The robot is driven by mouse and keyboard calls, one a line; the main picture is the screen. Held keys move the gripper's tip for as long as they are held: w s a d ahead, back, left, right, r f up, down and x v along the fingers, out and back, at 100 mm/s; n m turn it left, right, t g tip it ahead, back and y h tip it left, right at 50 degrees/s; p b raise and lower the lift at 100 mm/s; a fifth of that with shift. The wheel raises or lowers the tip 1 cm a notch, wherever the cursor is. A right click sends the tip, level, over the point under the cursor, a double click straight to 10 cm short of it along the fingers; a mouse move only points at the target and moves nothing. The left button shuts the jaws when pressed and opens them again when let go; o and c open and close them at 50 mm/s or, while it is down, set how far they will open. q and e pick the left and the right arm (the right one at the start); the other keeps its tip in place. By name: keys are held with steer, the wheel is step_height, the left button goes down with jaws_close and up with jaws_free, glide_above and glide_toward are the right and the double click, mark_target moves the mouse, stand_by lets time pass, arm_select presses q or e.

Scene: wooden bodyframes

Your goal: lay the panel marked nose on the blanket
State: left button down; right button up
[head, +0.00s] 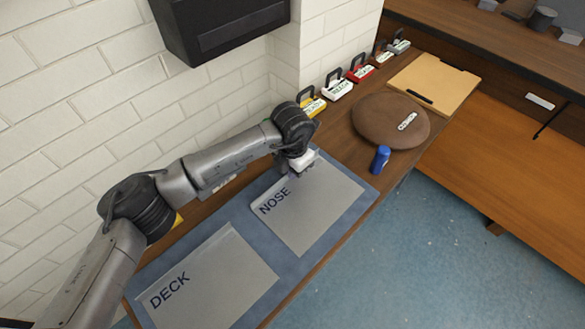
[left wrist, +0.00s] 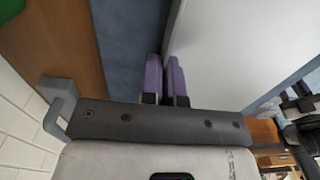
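The panel marked NOSE (head: 311,219) is a grey sheet that lies flat on the blue-grey blanket (head: 223,217), on its right part. My left gripper (head: 298,170) is at the panel's far edge and covers part of it. In the left wrist view, the purple fingers (left wrist: 165,80) are close together at the edge of the pale panel (left wrist: 240,45), with the blanket (left wrist: 133,40) beside it. I cannot tell whether the fingers pinch the panel's edge or only stand against it. My right gripper does not show clearly in either view.
A panel marked DECK (head: 213,282) lies on the blanket's left part. Several labelled blocks line the wall. A wooden board (head: 434,82) lies at the bench's far end.

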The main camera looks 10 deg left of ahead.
arm_select(q)
steer(key=c, duration=1.8)
jaws_free()
steer(key=o, duration=1.1)
steer(key=shift+r, duration=0.2)
steer(key=shift+r+p, duration=2.35)
steer(key=shift+r, duration=0.95)
